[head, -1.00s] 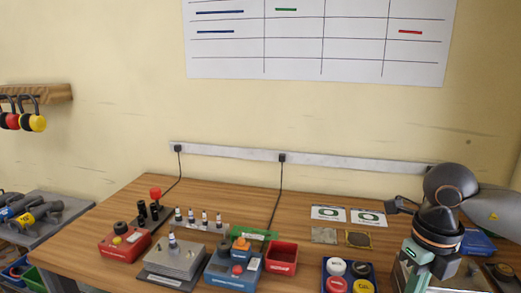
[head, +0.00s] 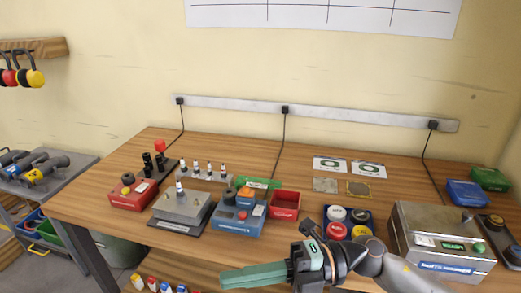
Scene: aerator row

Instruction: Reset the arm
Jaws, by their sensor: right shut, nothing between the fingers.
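My right gripper (head: 254,275) is at the bottom middle of the head view, in front of the table's front edge. Its long green fingers point left and lie together with nothing between them. My right arm comes in from the lower right. My left gripper is not in view. The wooden table (head: 120,190) carries a row of devices, and my right gripper touches none of them that I can see.
On the table are a red box (head: 133,192), a grey metal plate (head: 183,206), a blue device (head: 236,216), a red bin (head: 285,204), a blue tray (head: 373,217) of round caps and a steel box (head: 440,240). Small bottles (head: 152,284) stand below the front edge.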

